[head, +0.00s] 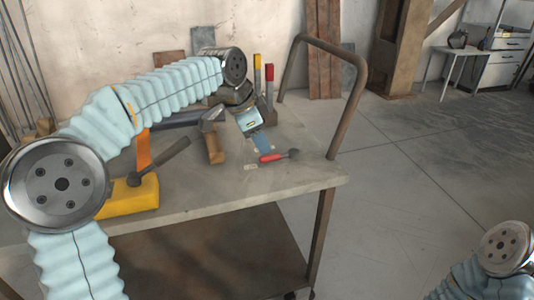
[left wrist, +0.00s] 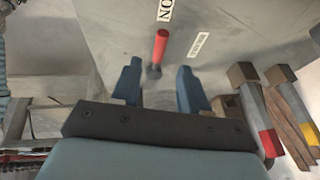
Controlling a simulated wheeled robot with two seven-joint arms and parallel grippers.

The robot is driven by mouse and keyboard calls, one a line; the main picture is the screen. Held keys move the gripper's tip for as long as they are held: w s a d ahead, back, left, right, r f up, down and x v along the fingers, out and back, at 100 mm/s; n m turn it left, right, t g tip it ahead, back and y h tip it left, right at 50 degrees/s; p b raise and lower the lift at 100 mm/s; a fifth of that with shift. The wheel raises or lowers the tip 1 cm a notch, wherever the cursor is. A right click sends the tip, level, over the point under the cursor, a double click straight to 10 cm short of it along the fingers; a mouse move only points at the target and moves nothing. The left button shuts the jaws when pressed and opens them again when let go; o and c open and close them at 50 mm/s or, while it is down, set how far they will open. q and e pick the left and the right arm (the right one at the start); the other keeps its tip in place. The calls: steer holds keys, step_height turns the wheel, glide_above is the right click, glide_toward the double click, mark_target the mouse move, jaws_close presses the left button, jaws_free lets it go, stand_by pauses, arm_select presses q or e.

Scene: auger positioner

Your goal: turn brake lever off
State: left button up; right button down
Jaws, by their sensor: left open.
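The brake lever (head: 270,158) has a red handle and a dark round base, and lies low over the grey table top. In the head view its handle points left, towards a small white label (head: 250,166). In the left wrist view the red handle (left wrist: 160,46) points up towards a label reading "ON" (left wrist: 166,10). A second label (left wrist: 199,44) is to its right. My left gripper (head: 264,145) is open just above the lever. Its two blue fingers (left wrist: 157,86) appear on either side of the lever's base, without visible contact. My right gripper is out of view.
Two upright levers, yellow-tipped (head: 257,76) and red-tipped (head: 270,82), stand behind my left gripper. A yellow box (head: 128,198) with a dark lever (head: 160,162) is at the left. A rusty tubular handle (head: 350,105) rises at the table's right end. The front right tabletop is clear.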

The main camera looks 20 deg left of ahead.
mark_target(267, 158)
arm_select(q)
steer(key=x, duration=0.6)
steer(key=shift+w+f, duration=0.1)
jaws_close()
